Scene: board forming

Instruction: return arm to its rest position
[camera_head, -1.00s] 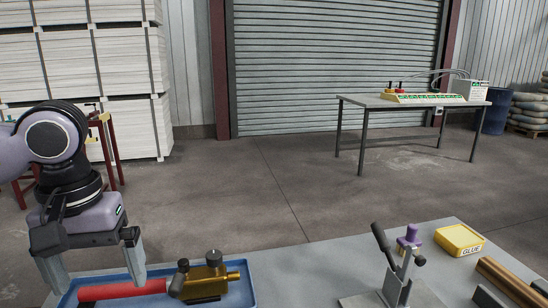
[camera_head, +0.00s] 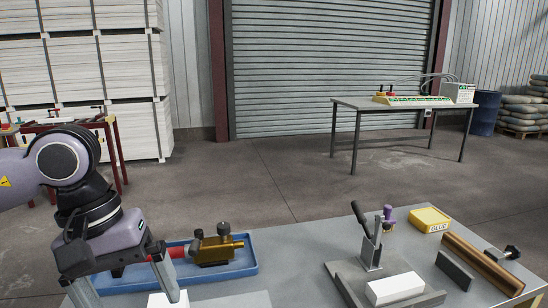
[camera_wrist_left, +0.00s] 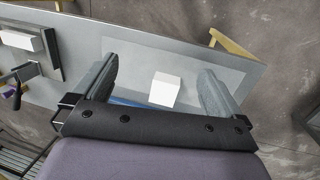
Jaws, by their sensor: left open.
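My left gripper (camera_head: 128,290) is open at the lower left of the head view, in front of the blue tray. In the left wrist view my open left gripper (camera_wrist_left: 156,64) has its two grey fingers wide apart. A small white block (camera_wrist_left: 164,89) shows between them in that view, with clear gaps on both sides. The block is partly cut off at the bottom of the head view (camera_head: 166,300), near the right finger. I cannot tell its height relative to the fingertips. My right gripper is not in view.
A blue tray (camera_head: 250,267) holds a brass-coloured tool (camera_head: 215,247) with a red part. A clamp fixture (camera_head: 372,240) with a white block (camera_head: 395,288), a yellow glue box (camera_head: 430,219) and a brown bar (camera_head: 482,262) stand on the grey table's right side. Open floor lies behind.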

